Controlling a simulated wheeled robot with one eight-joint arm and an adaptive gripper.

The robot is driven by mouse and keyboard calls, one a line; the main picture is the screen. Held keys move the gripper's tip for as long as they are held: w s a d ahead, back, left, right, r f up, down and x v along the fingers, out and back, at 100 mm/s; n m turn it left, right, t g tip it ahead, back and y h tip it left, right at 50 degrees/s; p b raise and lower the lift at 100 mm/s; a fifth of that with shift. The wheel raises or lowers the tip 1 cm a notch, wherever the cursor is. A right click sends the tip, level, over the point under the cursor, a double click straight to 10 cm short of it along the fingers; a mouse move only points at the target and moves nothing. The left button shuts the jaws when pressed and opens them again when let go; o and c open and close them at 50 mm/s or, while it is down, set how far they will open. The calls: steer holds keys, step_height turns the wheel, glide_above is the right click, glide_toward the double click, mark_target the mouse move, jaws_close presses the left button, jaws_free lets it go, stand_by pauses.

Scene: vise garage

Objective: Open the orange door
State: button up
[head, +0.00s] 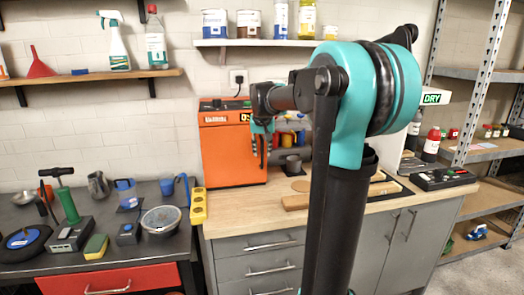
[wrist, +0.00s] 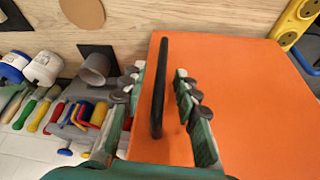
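The orange door (head: 228,157) is the front of a boxy orange unit standing on the wooden bench, and it looks shut in the head view. It fills much of the wrist view (wrist: 250,100). A black bar handle (wrist: 159,85) runs along the door near one edge. My gripper (wrist: 160,72) is open, with one green-and-grey finger on each side of the handle and a gap on both sides. I cannot tell how deep the handle sits between the fingers. In the head view, my gripper (head: 262,145) is in front of the door's right side.
Mugs and colourful-handled tools (wrist: 85,115) lie beside the unit. A wooden block (head: 296,202) lies on the bench to the right. A shelf with cans (head: 252,42) hangs above. The bench front before the door is clear.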

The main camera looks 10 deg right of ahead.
steer(key=shift+c, duration=0.4)
jaws_close()
steer(key=shift+s, duration=0.1)
